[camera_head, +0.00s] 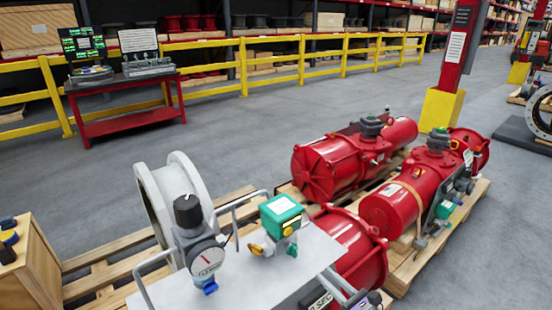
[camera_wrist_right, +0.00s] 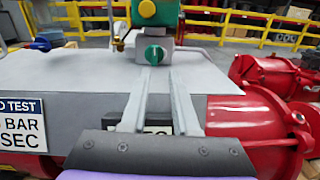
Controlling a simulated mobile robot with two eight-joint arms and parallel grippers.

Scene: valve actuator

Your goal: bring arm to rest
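My right gripper (camera_head: 338,284) is at the bottom of the head view, by the right front edge of a grey panel (camera_head: 290,262). In the right wrist view its two fingers (camera_wrist_right: 163,72) are apart with nothing held between them. Their tips point at a green knob (camera_wrist_right: 154,54) on the panel's valve unit, which appears just beyond them; I cannot tell whether they touch it. The green-topped valve unit (camera_head: 282,216) and a grey gauge with a black knob (camera_head: 205,250) stand on the panel. My left gripper does not show.
Red actuators (camera_head: 330,168) lie on wooden pallets (camera_head: 440,245) to the right. A white ring-shaped flange (camera_head: 150,195) stands behind the panel, and a wooden box (camera_head: 40,265) is at lower left. Yellow railing (camera_head: 300,60) crosses the back.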

